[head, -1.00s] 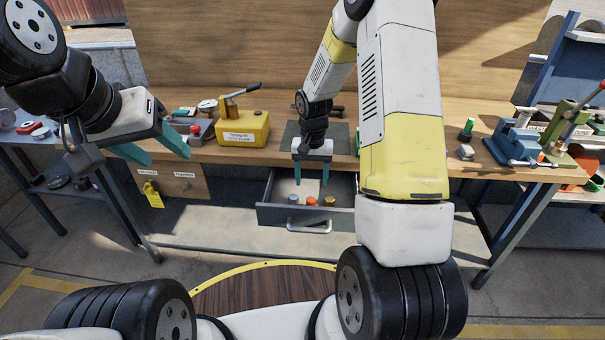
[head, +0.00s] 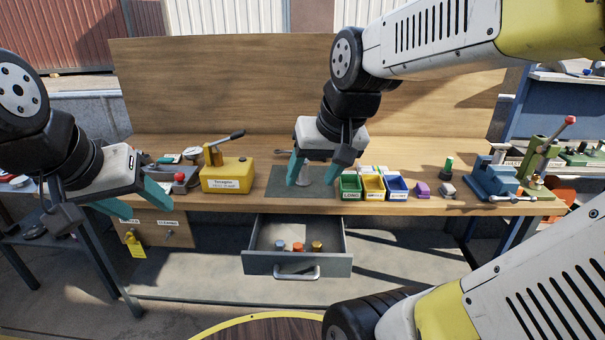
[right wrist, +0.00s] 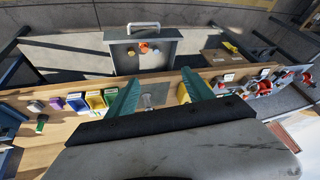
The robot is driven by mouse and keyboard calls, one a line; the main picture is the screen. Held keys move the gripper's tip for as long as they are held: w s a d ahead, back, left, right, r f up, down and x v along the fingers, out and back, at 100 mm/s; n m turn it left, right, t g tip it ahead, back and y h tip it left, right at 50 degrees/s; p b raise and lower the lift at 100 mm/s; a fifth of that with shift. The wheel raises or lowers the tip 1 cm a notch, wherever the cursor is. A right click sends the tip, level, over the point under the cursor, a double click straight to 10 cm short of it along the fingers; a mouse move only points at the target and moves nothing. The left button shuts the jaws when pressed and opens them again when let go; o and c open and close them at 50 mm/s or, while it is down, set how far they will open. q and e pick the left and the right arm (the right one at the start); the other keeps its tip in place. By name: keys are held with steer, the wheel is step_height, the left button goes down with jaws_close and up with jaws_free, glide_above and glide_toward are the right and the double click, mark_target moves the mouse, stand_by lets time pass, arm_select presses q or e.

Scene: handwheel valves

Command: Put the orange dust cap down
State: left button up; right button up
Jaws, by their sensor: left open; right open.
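The orange dust cap (head: 298,247) lies in the open drawer (head: 297,264), between a grey-blue cap (head: 280,245) and a gold one (head: 317,245). The drawer (right wrist: 120,62) and orange cap (right wrist: 144,47) also show in the right wrist view, beyond my fingertips. My right gripper (head: 314,178) is open, above the dark mat (head: 272,183) on the bench and apart from the caps. A small pale metal part (head: 304,181) shows between its fingers; I cannot tell its shape. My left gripper (head: 135,198) is open and empty at the bench's left front.
A yellow box with a lever (head: 228,177) stands left of the mat. Green (head: 350,186), yellow (head: 373,187) and blue (head: 397,188) bins stand right of it. A blue vise (head: 490,180) is further right. A yellow tag (head: 136,245) hangs at the left drawers.

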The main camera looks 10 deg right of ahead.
steer(key=shift+n+t+y, duration=0.3)
steer(key=shift+n+t, duration=0.1)
steer(key=shift+t, duration=0.1)
steer(key=s, duration=0.1)
steer(key=s+r, duration=0.1)
steer(key=s, duration=0.2)
steer(key=shift+s+a+r, duration=0.15)
steer(key=shift+s+a, duration=0.15)
steer(key=shift+c, duration=0.2)
